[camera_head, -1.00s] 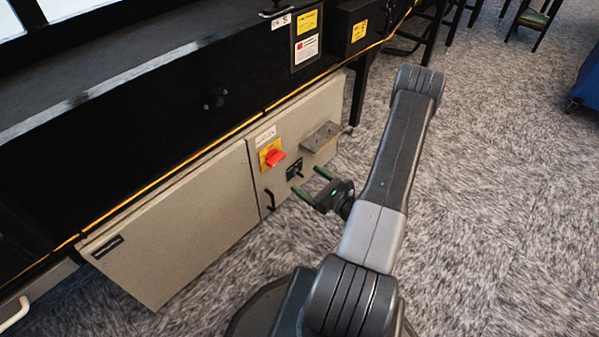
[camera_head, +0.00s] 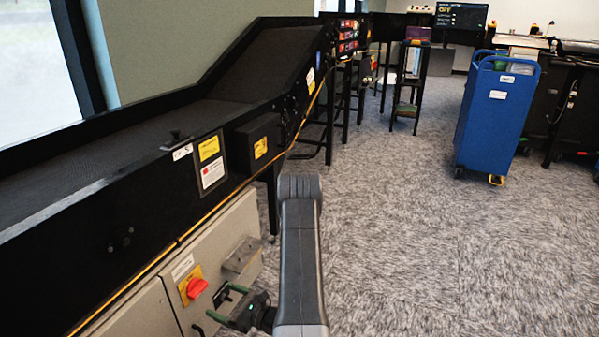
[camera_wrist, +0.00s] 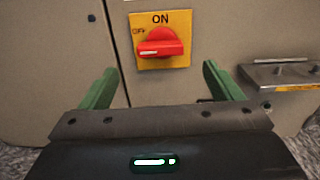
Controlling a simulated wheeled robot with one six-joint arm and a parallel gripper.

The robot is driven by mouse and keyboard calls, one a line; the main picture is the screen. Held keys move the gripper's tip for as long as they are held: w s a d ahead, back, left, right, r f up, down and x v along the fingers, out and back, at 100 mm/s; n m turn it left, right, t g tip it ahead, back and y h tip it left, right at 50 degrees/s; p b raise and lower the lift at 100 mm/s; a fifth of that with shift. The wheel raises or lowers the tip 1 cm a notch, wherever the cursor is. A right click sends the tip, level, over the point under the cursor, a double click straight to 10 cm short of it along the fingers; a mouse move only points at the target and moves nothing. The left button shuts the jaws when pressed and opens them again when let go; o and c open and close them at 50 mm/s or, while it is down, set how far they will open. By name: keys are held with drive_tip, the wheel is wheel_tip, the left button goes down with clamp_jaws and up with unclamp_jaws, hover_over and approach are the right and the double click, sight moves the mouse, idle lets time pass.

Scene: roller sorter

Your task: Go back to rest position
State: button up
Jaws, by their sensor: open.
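My gripper (camera_head: 227,302) is open and empty, with its two green fingers apart, low in front of the beige cabinet under the conveyor. In the wrist view the fingers (camera_wrist: 160,88) point toward the cabinet door, below and to either side of a red rotary switch (camera_wrist: 160,42). The switch sits on a yellow plate marked ON and OFF, and its handle lies roughly level. The switch also shows in the head view (camera_head: 196,288), just above and left of my gripper. No contact between the fingers and the switch shows.
The black conveyor (camera_head: 110,215) runs along the left and rises toward the back. A small metal shelf (camera_head: 242,255) juts from the cabinet (camera_head: 135,318) beside the switch. A blue bin (camera_head: 493,115) stands at the right. The carpet (camera_head: 400,240) between is clear.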

sight(202, 289)
drive_tip(key=b+x, duration=0.1)
drive_tip(key=x, duration=0.7)
drive_tip(key=shift+w+a+b, duration=0.1)
drive_tip(key=shift+a+b, duration=0.05)
drive_tip(key=shift+b, duration=0.2)
drive_tip(key=p+v, duration=0.3)
drive_tip(key=v, duration=1.1)
drive_tip(key=b+x, duration=0.3)
drive_tip(key=x, duration=1.1)
drive_tip(key=shift+a, duration=0.15)
drive_tip(key=shift+d+r+m+p, duration=0.2)
drive_tip(key=shift+r+m+p, duration=0.05)
drive_tip(key=shift+m+p, duration=0.7)
drive_tip(key=m+p, duration=0.2)
drive_tip(key=m, duration=0.1)
drive_tip(key=shift+w, duration=0.1)
drive_tip(key=m+p, duration=0.3)
drive_tip(key=m, duration=0.1)
drive_tip(key=p+v, duration=0.1)
drive_tip(key=v, duration=1.1)
drive_tip(key=shift+f+p, duration=0.2)
drive_tip(key=shift+p, duration=0.2)
